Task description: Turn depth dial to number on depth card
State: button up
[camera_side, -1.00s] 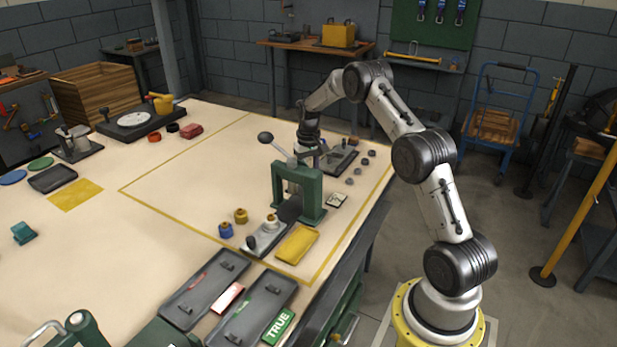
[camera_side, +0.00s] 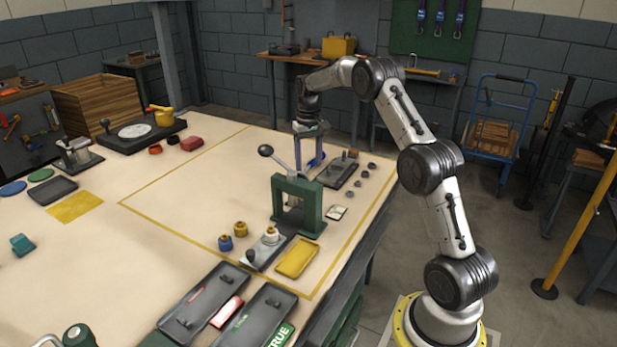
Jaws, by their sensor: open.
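My gripper (camera_side: 309,167) points down behind the green lever press (camera_side: 298,205), its two fingers apart with nothing visibly held. A small blue thing (camera_side: 317,160) shows by the right fingertip; I cannot tell whether they touch. A dark grey plate with upright parts (camera_side: 338,170) lies just right of the fingers. A small pale card with dark marking (camera_side: 336,213) lies on the table right of the press; it may be the depth card, but its number is too small to read. I cannot clearly make out the depth dial.
Several small grey round parts (camera_side: 361,183) lie near the right table edge. A dark sled with a white-topped part (camera_side: 271,236), a yellow tray (camera_side: 297,258) and blue (camera_side: 225,243) and brass (camera_side: 240,229) pieces stand in front of the press.

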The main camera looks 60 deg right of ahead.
notch_tip(320, 180, up, 4)
jog(key=shift+f, duration=0.15)
jog(key=shift+a, duration=0.1)
